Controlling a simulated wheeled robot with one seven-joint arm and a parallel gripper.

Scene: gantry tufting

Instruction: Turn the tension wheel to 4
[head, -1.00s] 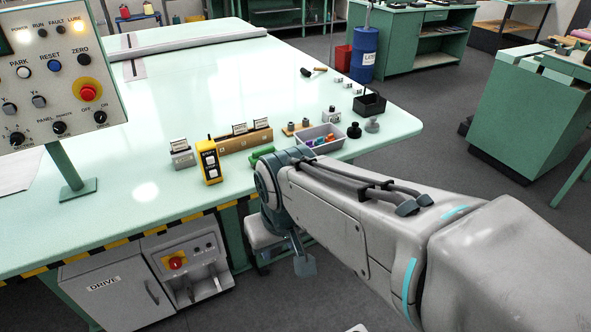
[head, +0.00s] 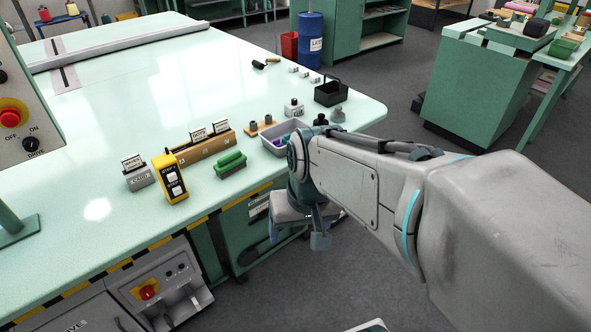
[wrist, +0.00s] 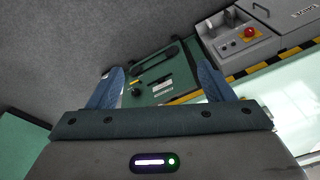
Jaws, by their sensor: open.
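My gripper (wrist: 161,70) is open and empty in the wrist view, its two blue fingers spread. It also shows in the head view below my forearm, in front of the table's front edge. I cannot tell whether the knob is the tension wheel, and no numbers are readable. In the head view the panel (head: 257,208) is partly hidden by my arm.
The pale green table (head: 110,170) carries a yellow button box (head: 170,178), a green brush (head: 230,165), a grey tray (head: 272,148) and a black caddy (head: 330,94). A drive cabinet (head: 185,285) with a red button stands below the striped edge.

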